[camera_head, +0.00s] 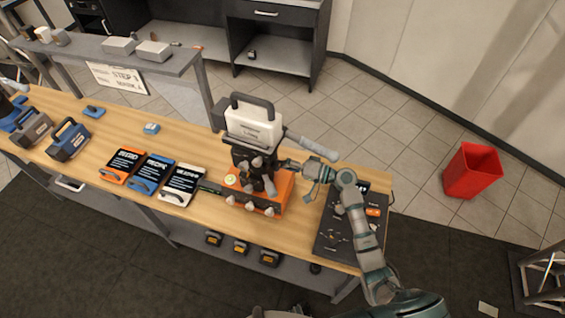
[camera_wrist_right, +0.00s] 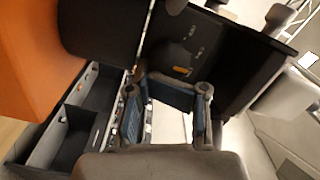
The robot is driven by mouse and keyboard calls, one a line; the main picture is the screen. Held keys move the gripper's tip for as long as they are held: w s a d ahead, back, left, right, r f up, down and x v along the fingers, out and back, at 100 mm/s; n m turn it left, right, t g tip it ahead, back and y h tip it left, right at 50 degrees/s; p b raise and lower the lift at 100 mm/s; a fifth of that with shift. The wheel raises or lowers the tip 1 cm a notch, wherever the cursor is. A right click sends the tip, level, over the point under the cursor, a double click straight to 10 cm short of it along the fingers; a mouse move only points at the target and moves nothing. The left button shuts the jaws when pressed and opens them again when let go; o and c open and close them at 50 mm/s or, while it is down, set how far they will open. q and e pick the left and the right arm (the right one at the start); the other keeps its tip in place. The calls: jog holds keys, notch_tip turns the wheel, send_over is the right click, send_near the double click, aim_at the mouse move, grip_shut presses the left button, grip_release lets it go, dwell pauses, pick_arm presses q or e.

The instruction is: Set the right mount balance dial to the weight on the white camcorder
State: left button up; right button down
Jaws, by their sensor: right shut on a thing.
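The white camcorder (camera_head: 253,124) with a dark top handle sits on the right mount, a black head on an orange base (camera_head: 272,204). Small print on its side is too blurred to read. A grey pan handle (camera_head: 312,146) sticks out to the right. My right gripper (camera_head: 290,165) reaches in from the right and is shut at the right side of the mount's black head, at the balance dial. The dial's marks are hidden. In the right wrist view my fingers (camera_wrist_right: 172,95) with blue pads show close up, beside the orange base (camera_wrist_right: 35,55). My left gripper is out of view.
Orange, blue and white cards (camera_head: 182,185) lie left of the mount. Blue and grey camcorders (camera_head: 68,139) stand farther left. A dark panel (camera_head: 338,238) lies at the table's right end, under my right arm. A red bin (camera_head: 471,170) stands on the floor.

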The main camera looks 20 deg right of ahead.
jog(key=shift+a+r, duration=0.1)
jog(key=shift+r, duration=0.3)
